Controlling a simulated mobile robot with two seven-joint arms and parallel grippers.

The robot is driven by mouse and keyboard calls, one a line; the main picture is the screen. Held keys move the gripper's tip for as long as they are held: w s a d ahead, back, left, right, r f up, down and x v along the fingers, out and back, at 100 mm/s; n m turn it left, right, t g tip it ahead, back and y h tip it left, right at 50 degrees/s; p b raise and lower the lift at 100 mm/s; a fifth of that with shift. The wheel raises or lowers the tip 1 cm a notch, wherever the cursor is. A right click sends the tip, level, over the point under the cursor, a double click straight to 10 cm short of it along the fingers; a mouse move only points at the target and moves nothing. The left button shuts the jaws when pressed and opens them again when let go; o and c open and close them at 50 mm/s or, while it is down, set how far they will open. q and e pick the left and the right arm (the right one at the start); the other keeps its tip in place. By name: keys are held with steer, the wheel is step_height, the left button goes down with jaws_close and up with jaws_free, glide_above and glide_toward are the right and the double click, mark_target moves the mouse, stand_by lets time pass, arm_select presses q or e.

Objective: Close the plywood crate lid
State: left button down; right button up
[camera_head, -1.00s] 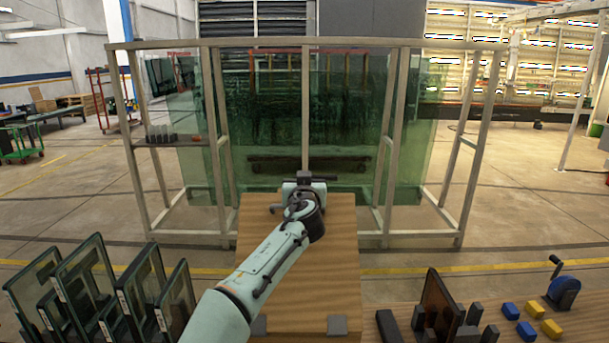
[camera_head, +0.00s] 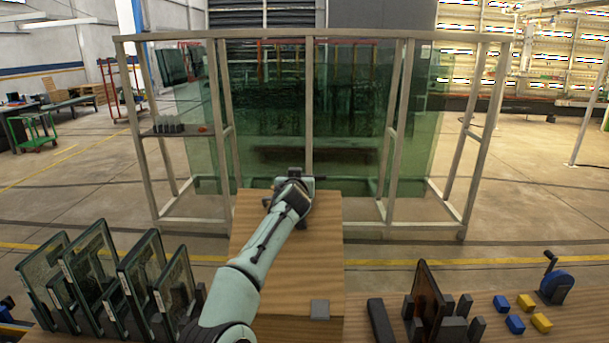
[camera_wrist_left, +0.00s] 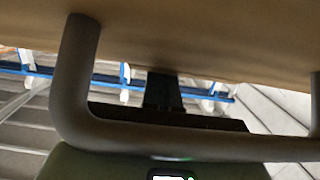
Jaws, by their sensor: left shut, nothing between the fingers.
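The plywood lid (camera_head: 270,245) shows as a brown panel in the middle of the head view, in front of the glass rack. A grey hinge plate (camera_head: 320,309) shows near its lower edge. My left gripper (camera_head: 297,181) is at the far edge of the panel, partly hidden by my own wrist. In the left wrist view, a dark grey bar handle (camera_wrist_left: 180,143) crosses close in front, with the wooden panel (camera_wrist_left: 200,35) above it. My dark fingers (camera_wrist_left: 164,92) are shut and empty, seen beyond the bar. Whether they touch it is unclear. My right gripper is out of view.
A metal rack (camera_head: 310,39) with green glass stands behind. Framed glass panes (camera_head: 100,275) stand at the lower left. The bench (camera_head: 490,300) at the lower right holds dark blocks, blue and yellow blocks, and a blue cranked device (camera_head: 556,287).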

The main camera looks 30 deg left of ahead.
arm_select(q)
steer(key=w+f, duration=0.1)
steer(key=w+a+f+g, duration=0.1)
steer(key=f, duration=0.1)
steer(key=shift+h, duration=0.3)
steer(key=shift+a, duration=0.1)
